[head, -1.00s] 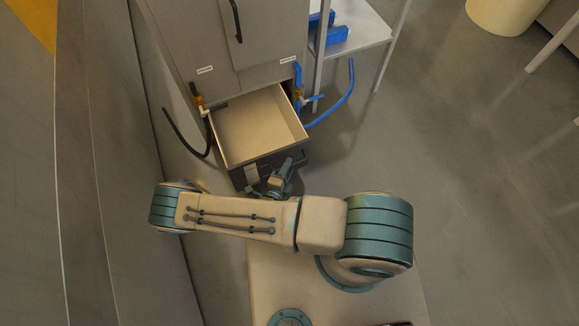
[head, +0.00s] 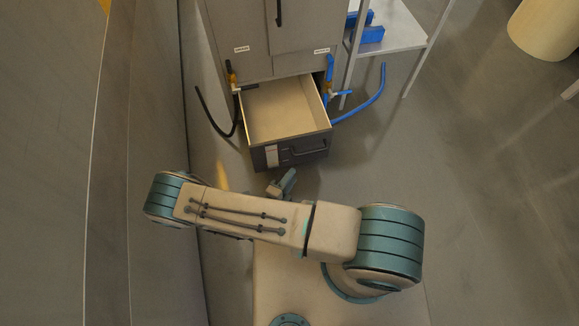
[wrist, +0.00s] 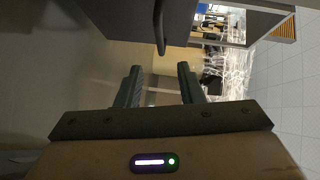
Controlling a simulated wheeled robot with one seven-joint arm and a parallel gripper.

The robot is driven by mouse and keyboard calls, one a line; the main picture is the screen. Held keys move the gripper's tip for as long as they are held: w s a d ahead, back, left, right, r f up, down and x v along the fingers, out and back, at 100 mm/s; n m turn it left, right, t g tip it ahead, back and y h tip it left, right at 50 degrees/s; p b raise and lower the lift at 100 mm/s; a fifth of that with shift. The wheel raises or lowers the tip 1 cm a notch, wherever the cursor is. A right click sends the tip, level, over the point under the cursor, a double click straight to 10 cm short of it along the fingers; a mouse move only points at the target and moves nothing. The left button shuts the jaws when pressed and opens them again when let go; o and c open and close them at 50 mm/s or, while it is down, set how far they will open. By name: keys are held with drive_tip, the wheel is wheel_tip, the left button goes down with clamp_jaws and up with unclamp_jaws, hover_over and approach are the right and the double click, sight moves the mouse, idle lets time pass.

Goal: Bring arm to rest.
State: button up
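My arm is folded across the lower middle of the head view. My gripper (head: 283,183) shows there only in part, just in front of the open drawer and apart from it; the arm link hides the rest. In the wrist view my gripper (wrist: 159,85) has its two fingers spread apart with nothing between them. The drawer (head: 290,153) is pulled out of the grey cabinet (head: 238,25), and its inside looks empty. A dark panel with a bar handle (wrist: 160,25) shows beyond the fingers in the wrist view.
A black hose (head: 213,120) hangs left of the drawer and a blue hose (head: 365,108) right of it. A metal shelf (head: 405,45) with blue items (head: 370,34) stands to the right. A wall panel runs along the left. The floor (head: 490,190) at right is clear.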

drive_tip(key=w+d+r+m+g+h+p, duration=0.1)
drive_tip(key=d+r+m+g+p, duration=0.4)
drive_tip(key=r+m, duration=1.1)
drive_tip(key=w+r+m+g+p, duration=0.2)
drive_tip(key=r+m+g+p, duration=0.7)
drive_tip(key=r, duration=1.2)
drive_tip(key=s+d+r+m+t+y+p, duration=0.1)
drive_tip(key=s+d+r+m+y+p, duration=0.1)
drive_tip(key=r+m, duration=0.6)
drive_tip(key=s+d+r+m+t+y+p, duration=0.1)
drive_tip(key=s+d+r+m+y+p, duration=0.2)
drive_tip(key=r, duration=1.3)
drive_tip(key=s+d+r+m+t+y+p, duration=0.1)
drive_tip(key=s+d+r+m+y+p, duration=0.2)
drive_tip(key=r+m+p, duration=0.4)
drive_tip(key=shift+s+d+r+m+y, duration=0.15)
drive_tip(key=shift+s+r+m+y, duration=0.85)
drive_tip(key=shift+r+m, duration=1.85)
drive_tip(key=shift+w+f+m, duration=0.1)
drive_tip(key=shift+f+m, duration=0.15)
drive_tip(key=shift+f, duration=0.05)
